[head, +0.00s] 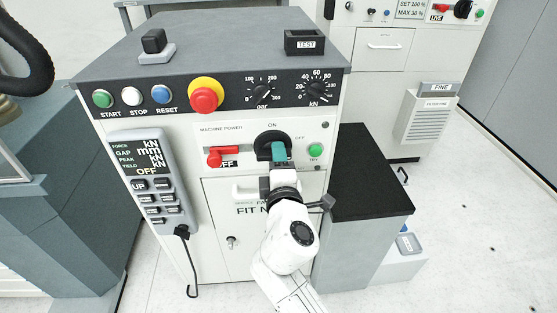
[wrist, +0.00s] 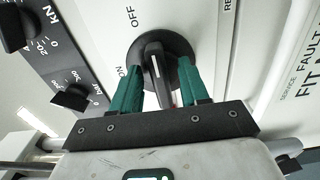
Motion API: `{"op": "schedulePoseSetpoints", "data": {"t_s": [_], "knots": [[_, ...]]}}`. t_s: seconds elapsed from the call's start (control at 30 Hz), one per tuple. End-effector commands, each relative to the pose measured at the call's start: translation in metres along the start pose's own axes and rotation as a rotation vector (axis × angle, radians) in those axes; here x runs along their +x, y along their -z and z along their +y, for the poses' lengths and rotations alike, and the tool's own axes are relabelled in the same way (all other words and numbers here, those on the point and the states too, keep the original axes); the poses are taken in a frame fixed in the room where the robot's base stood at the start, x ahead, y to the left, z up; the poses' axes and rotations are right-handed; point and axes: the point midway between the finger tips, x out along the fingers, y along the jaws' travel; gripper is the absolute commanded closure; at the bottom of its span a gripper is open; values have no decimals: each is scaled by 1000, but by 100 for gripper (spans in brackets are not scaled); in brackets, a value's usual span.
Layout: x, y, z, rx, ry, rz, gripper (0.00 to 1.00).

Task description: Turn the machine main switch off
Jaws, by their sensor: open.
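The black rotary switch (head: 270,143) sits on the white front panel, with ON above it and OFF to its right in the head view. In the wrist view its knob (wrist: 154,66) has a white line running roughly up the picture, nearer to OFF than to ON. My gripper (head: 279,151) is in front of it. In the wrist view my gripper (wrist: 163,88) is open, one teal finger on each side of the knob's grip. I cannot tell whether the fingers touch it. A red lever (head: 222,156) lies left of the switch, beside an OFF label.
A red emergency button (head: 205,95) and dials (head: 317,89) are above the switch. A green button (head: 315,150) is close on its right. A grey hand pendant (head: 148,183) hangs at the left. A black-topped block (head: 365,180) stands to the right.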

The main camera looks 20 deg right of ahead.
Motion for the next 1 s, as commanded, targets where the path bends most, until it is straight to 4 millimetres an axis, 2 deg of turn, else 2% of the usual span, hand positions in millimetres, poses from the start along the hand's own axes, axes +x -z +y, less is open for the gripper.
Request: {"op": "schedulePoseSetpoints", "data": {"t_s": [0.17, 0.4, 0.6, 0.8, 1.0], "knots": [[-15, 0, -1, 0, 2, 2, 55], [-61, 0, -1, 0, 2, 2, 55], [-92, 0, -1, -1, 2, 1, 55], [-107, 0, -1, 0, 2, 0, 55], [-108, 0, -1, 0, 1, 0, 55]]}}
